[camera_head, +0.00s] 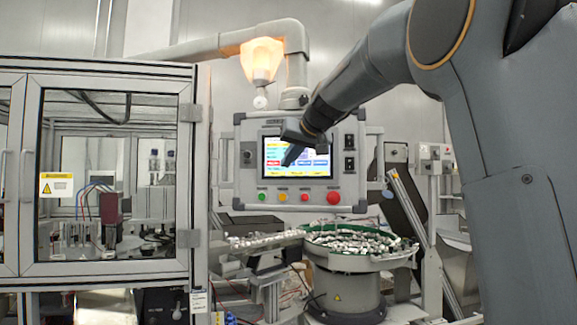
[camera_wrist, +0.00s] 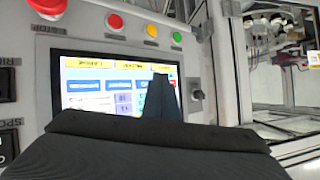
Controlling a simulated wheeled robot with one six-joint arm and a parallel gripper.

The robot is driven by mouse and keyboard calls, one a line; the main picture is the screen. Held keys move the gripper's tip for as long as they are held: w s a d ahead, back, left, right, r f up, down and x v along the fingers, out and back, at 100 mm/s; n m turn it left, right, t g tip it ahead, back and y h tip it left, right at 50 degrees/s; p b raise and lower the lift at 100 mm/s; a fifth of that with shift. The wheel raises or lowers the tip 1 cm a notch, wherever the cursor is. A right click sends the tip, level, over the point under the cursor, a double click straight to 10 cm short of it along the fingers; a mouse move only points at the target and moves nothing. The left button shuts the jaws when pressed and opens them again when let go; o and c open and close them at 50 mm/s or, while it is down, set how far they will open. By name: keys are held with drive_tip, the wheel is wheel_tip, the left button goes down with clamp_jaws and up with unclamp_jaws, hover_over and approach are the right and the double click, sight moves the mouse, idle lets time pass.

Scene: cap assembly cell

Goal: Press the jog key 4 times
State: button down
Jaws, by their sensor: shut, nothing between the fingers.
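The control panel (camera_head: 240,180) hangs in the middle of the head view, with a lit touch screen (camera_head: 318,145) showing several coloured keys. The screen also shows in the wrist view (camera_wrist: 85,72), where the panel appears upside down. My gripper (camera_head: 287,163) is shut and empty, its dark tip in front of the lower left part of the screen. In the wrist view my gripper (camera_wrist: 160,80) covers part of the screen's key area. I cannot tell whether the tip touches the screen. The jog key cannot be made out; its label is too small to read.
Below the screen sit green, yellow and red buttons and a large red button (camera_head: 333,198). A bowl feeder (camera_head: 345,262) with many small parts stands below the panel. A framed glass enclosure (camera_head: 110,80) stands at the left. An orange lit lamp (camera_head: 262,58) is above the panel.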

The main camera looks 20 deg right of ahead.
drive_tip(key=shift+s+a+b, duration=0.2)
drive_tip(key=shift+s+a, duration=0.15)
drive_tip(key=shift+s, duration=0.3)
drive_tip(key=shift+s+a+b, duration=0.25)
drive_tip(key=shift+s+a, duration=0.05)
drive_tip(key=shift+s, duration=0.35)
drive_tip(key=shift+s+a+b, duration=0.2)
drive_tip(key=shift+s+a, duration=0.15)
drive_tip(key=shift+s, duration=0.3)
drive_tip(key=shift+s, duration=0.1)
idle(3.2)
drive_tip(key=s+b, duration=0.1)
drive_tip(key=s+a+b, duration=0.1)
drive_tip(key=s+b, duration=0.1)
drive_tip(key=shift+s+a, duration=0.1)
drive_tip(key=shift+a, duration=0.25)
drive_tip(key=w+d+p, duration=0.2)
drive_tip(key=w+d, duration=0.2)
drive_tip(key=w, duration=0.4)
idle(0.4)
drive_tip(key=shift+s, duration=0.1)
idle(0.8)
